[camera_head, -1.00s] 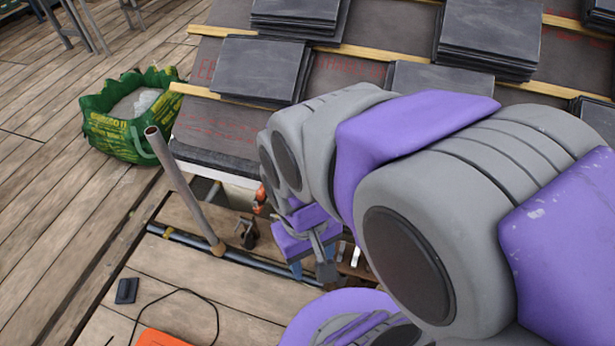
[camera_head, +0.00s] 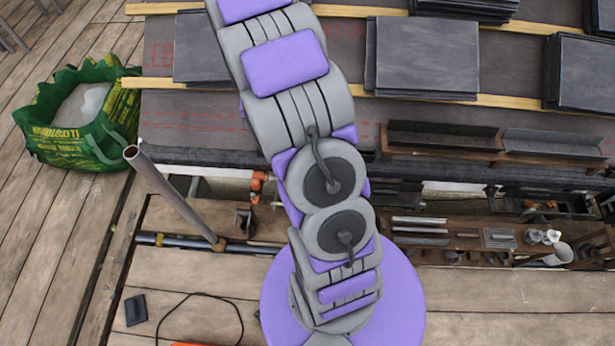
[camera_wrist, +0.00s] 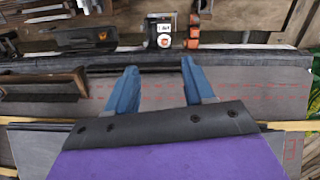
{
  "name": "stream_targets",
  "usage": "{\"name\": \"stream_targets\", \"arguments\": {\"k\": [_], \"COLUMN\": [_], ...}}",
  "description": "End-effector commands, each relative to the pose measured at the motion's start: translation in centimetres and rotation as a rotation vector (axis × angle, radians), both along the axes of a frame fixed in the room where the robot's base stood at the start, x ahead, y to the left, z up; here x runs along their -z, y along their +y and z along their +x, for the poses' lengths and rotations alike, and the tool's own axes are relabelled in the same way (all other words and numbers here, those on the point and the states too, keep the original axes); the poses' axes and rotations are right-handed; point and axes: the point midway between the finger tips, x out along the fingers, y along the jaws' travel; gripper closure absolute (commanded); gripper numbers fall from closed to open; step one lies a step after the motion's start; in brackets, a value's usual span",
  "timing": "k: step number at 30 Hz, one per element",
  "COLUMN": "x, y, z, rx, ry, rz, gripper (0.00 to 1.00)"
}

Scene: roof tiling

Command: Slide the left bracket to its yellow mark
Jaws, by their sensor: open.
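My gripper (camera_wrist: 159,72) shows in the wrist view with its two blue fingers apart and nothing between them. It is over the dark roof underlay (camera_wrist: 240,92), and its fingers point toward the eave edge. It is not visible in the head view, where my arm runs up out of the top. Beyond the fingertips are a dark block with a white label (camera_wrist: 160,30) and an orange clamp (camera_wrist: 194,30). The orange clamp also shows at the eave in the head view (camera_head: 257,187). I cannot tell which piece is the left bracket, and I cannot make out its yellow mark.
Slate stacks (camera_head: 425,58) lie on the roof along yellow battens (camera_head: 160,84). A wooden trough (camera_head: 445,155) sits near the eave. A green bag (camera_head: 80,115) and an upright pipe (camera_head: 172,195) stand left. A shelf with tools (camera_head: 470,240) lies right, below the eave.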

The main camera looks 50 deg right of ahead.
Motion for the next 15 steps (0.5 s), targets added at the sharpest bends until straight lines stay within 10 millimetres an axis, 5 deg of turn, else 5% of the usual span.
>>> {"name": "stream_targets", "arguments": {"k": [7, 15], "x": [8.0, 17.6], "y": [-6.3, -11.9], "z": [1.9, 1.8], "rx": [0.163, 0.335], "ry": [-0.018, -0.049], "rz": [-0.006, -0.007], "gripper": [0.47, 0.47]}}
